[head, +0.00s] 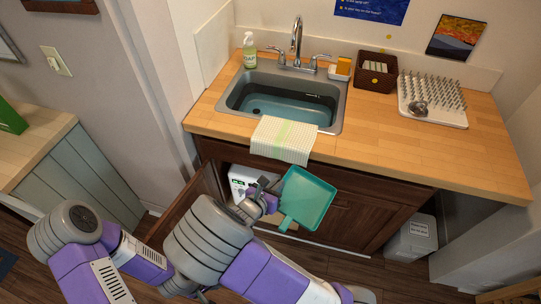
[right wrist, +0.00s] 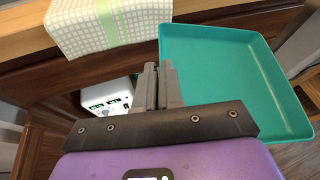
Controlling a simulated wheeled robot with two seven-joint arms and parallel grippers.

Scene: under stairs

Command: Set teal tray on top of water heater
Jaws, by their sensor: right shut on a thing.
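The teal tray (head: 308,198) is held tilted in front of the sink cabinet, with its inside facing up toward the head camera. My right gripper (head: 268,190) is shut on the tray's left edge. In the right wrist view the fingers (right wrist: 160,85) are close together at the tray (right wrist: 225,80), which extends to the right. The white water heater (head: 240,180) with small green displays stands inside the open cabinet, left of the tray and partly hidden by my arm. It also shows in the right wrist view (right wrist: 108,97). I cannot make out my left gripper in these views.
An open cabinet door (head: 190,205) stands left of the opening. A striped towel (head: 284,140) hangs over the counter edge above it. The wooden counter (head: 385,145) carries the sink (head: 285,100), a drying rack (head: 432,100) and a basket. A grey bin (head: 411,238) stands at lower right.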

